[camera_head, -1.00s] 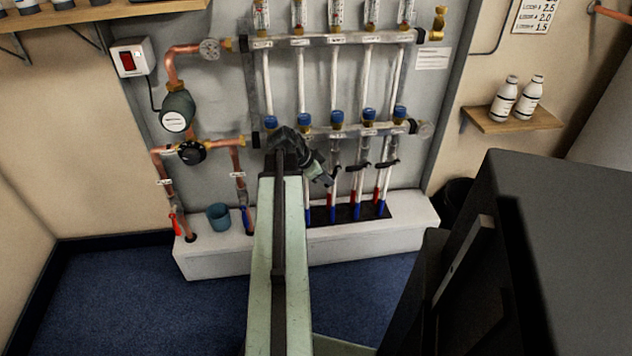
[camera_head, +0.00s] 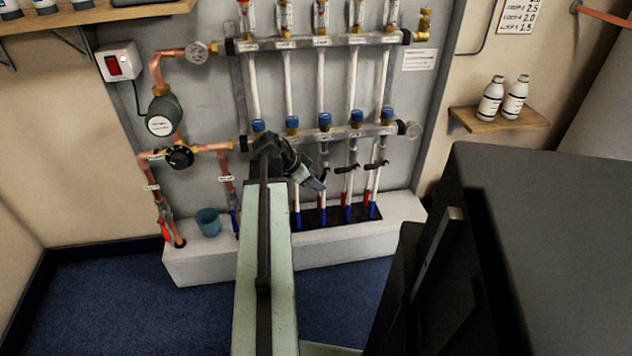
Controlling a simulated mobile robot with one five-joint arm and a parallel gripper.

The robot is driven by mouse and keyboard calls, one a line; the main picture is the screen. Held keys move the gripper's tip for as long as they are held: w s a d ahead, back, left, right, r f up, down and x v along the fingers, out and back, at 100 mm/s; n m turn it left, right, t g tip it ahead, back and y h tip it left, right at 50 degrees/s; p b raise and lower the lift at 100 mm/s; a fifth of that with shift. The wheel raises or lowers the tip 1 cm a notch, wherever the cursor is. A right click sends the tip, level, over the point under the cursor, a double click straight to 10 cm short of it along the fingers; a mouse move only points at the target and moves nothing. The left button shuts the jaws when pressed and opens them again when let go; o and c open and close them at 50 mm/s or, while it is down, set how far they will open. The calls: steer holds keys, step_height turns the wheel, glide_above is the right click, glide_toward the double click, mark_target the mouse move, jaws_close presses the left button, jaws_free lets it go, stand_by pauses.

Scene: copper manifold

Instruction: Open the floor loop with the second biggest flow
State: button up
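A copper and grey manifold is fixed to the wall panel. Its upper bar (camera_head: 335,41) carries several clear flow meters (camera_head: 322,16) with red parts inside; their tops are cut off by the picture's edge. Its lower bar (camera_head: 375,133) carries several blue caps (camera_head: 323,120). Below it hang black lever handles (camera_head: 347,168) on the loop pipes; the levers at the left are hidden behind my arm. My gripper (camera_head: 314,184) is in front of the left part of the lower bar, pointing down and right, left of the visible levers. I cannot tell whether its fingers are open.
A white plinth (camera_head: 205,262) runs under the manifold, with a blue cup (camera_head: 208,221) on it. A red-handled valve (camera_head: 166,231) and a pump (camera_head: 163,117) are at the left. A shelf (camera_head: 475,122) holds two white bottles. A partly cut-off chart (camera_head: 515,16) lists loop values.

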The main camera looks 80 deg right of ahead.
steer(key=p+v, duration=0.6)
steer(key=v, duration=0.1)
steer(key=shift+w+a+r, duration=0.2)
steer(key=shift+r, duration=0.1)
steer(key=shift+c, duration=1)
steer(key=shift+m+g+y, duration=0.3)
steer(key=shift+m+g, duration=0.1)
steer(key=shift+m, duration=0.5)
steer(key=p+v, duration=0.1)
steer(key=v, duration=0.1)
steer(key=w+p+v, duration=0.1)
steer(key=p+v, duration=0.1)
steer(key=v, duration=0.1)
steer(key=f+p+v, duration=0.1)
steer(key=p+v, duration=0.1)
steer(key=v, duration=0.1)
steer(key=shift+w, duration=0.15)
jaws_close()
steer(key=b+x, duration=1)
steer(key=x, duration=0.3)
steer(key=shift+s+d, duration=0.25)
steer(key=shift+s, duration=0.2)
